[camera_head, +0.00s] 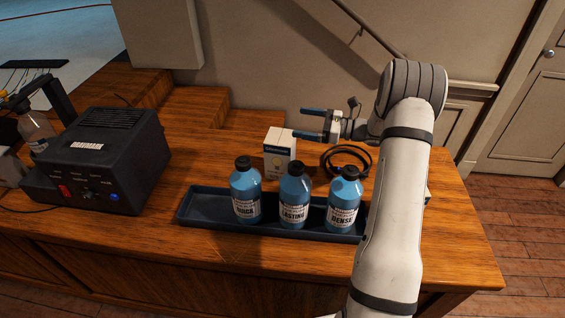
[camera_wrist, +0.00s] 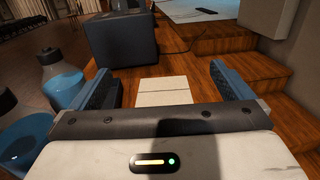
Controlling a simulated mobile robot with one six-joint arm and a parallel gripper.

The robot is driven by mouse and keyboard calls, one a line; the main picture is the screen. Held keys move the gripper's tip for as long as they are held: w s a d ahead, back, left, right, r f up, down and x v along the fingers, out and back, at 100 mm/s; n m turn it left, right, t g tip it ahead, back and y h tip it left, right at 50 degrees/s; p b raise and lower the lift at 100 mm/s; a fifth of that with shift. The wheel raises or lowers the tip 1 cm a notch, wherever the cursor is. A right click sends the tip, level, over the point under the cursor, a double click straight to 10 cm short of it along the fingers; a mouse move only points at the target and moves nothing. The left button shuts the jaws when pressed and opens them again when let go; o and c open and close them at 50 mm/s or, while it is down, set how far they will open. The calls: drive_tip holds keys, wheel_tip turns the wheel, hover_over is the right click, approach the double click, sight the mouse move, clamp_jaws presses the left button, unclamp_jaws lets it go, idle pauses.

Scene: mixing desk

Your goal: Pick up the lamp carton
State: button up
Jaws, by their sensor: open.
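In the wrist view the carton's pale top (camera_wrist: 162,91) shows between and beyond the two blue fingers of my gripper (camera_wrist: 166,84). I cannot tell whether any finger touches it. The carton's lower part is hidden there by the gripper body.
A dark tray (camera_head: 210,214) in front of the carton holds three blue bottles (camera_head: 245,192), (camera_head: 294,198), (camera_head: 343,203). A coiled black cable (camera_head: 367,158) lies right of the carton. A black machine (camera_head: 105,160) stands left. Bare desk (camera_head: 205,155) lies between machine and carton.

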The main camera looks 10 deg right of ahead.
drive_tip(key=b, duration=0.7)
approach(280, 141)
drive_tip(key=w, duration=0.1)
drive_tip(key=w+a+f, duration=0.1)
drive_tip(key=w+f, duration=0.1)
drive_tip(key=shift+w+a, duration=0.25)
drive_tip(key=shift+w, duration=0.1)
drive_tip(key=x, duration=0.2)
drive_tip(key=p+x, duration=0.1)
drive_tip(key=x, duration=0.4)
drive_tip(key=shift+s+a, duration=0.15)
drive_tip(key=shift+a, duration=0.3)
drive_tip(key=c, duration=1.2)
